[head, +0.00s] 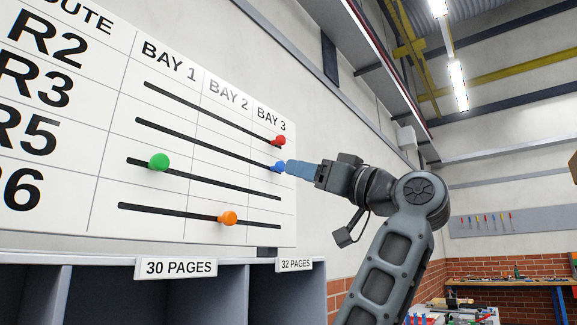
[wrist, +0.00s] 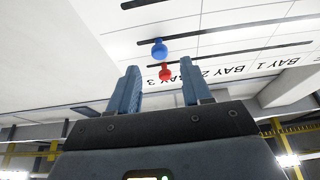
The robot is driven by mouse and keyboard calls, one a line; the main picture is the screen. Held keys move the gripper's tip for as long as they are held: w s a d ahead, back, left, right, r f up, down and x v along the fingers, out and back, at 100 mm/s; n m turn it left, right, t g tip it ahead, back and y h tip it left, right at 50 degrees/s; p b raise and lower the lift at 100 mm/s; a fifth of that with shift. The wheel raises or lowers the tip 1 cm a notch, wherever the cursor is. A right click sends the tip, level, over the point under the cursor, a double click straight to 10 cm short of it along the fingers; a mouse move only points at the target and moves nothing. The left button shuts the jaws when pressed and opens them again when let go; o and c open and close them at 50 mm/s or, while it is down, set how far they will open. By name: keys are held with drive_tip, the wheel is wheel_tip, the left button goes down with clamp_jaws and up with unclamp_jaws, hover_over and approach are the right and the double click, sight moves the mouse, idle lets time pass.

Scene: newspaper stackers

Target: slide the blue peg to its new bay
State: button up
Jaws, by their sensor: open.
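The blue peg (head: 279,166) sits at the bay 3 end of the second slot from the top on the white board (head: 105,165). In the wrist view the blue peg (wrist: 159,48) shows just beyond the fingertips, between their lines. My gripper (head: 291,168) is at the right edge of the board, its blue fingers pointing left at the peg. In the wrist view my gripper (wrist: 160,68) is open, with nothing between its fingers. In the head view the fingertips overlap the peg's right side, so contact cannot be told there.
A red peg (head: 278,140) sits in bay 3 of the slot above. A green peg (head: 159,161) is in bay 1 of the third slot, and an orange peg (head: 228,218) in the bottom slot. Grey compartments (head: 110,292) with page labels stand below the board.

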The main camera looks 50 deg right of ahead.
sight(283, 166)
drive_tip(key=shift+p+x, duration=0.45)
drive_tip(key=shift+x, duration=1.95)
clamp_jaws()
